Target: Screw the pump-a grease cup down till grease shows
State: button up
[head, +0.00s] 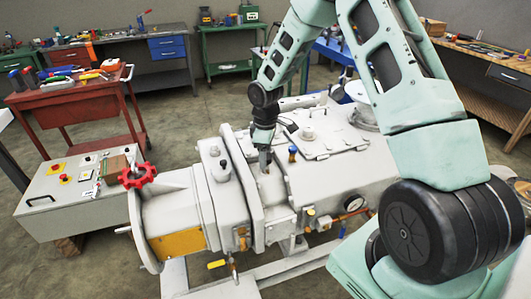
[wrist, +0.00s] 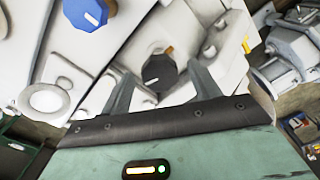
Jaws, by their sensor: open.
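My gripper (wrist: 160,72) is open, its two fingers either side of a black round cap (wrist: 158,74) with a white mark. Clear gaps show between the cap and both fingers. A little orange-brown shows at the cap's upper edge; I cannot tell whether it is grease or metal. A blue cap (wrist: 88,12) with a white mark is at the wrist view's top edge. In the head view the blue cap (head: 292,154) stands just right of my gripper (head: 265,168). No readable label shows which cap is pump-a's. The black cap is mostly hidden in the head view.
A control box (head: 70,205) and a red tool cart (head: 70,105) stand left. Benches line the back.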

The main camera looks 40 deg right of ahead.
jog(key=c, duration=1)
jog(key=shift+o, duration=0.2)
jog(key=shift+m, duration=0.3)
jog(key=m, duration=0.5)
jog(key=shift+b, duration=0.4)
jog(key=m, duration=0.6)
jog(key=shift+w+r, duration=0.1)
jog(key=o, duration=1)
jog(key=shift+c, duration=0.2)
